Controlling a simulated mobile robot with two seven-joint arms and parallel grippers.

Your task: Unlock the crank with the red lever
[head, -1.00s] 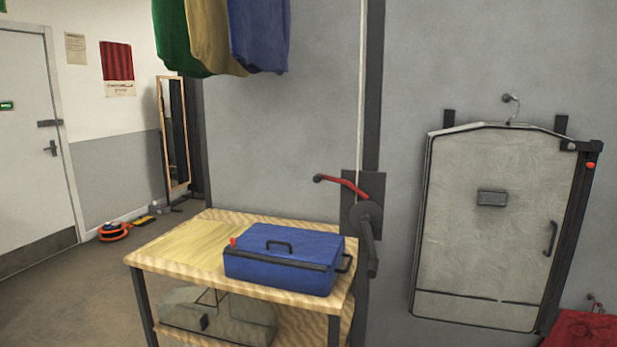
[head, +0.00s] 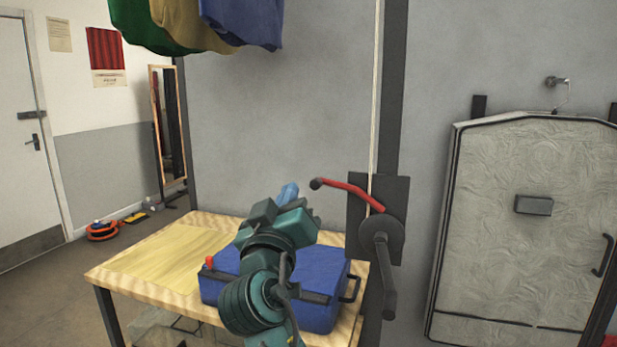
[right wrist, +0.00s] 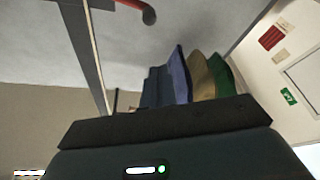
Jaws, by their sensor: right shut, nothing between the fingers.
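The red lever (head: 348,190) sticks out to the left from a dark plate (head: 396,200) on the wall post, with a black knob at its left end. The crank (head: 385,270) hangs down from a round hub on the same plate. My right gripper (head: 289,191) is raised in front of the blue toolbox, shut and empty. In the head view its tip appears just left of the lever's knob, apart from it. In the right wrist view the red lever's knob (right wrist: 149,16) shows at the top edge. My left gripper is not in view.
The blue toolbox (head: 330,312) stands on a wooden table (head: 150,255) below the lever, partly hidden by my right arm. A rope (head: 375,90) runs up from the plate. A grey cabinet (head: 520,260) is on the wall at right. Coloured cloths (head: 240,20) hang above.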

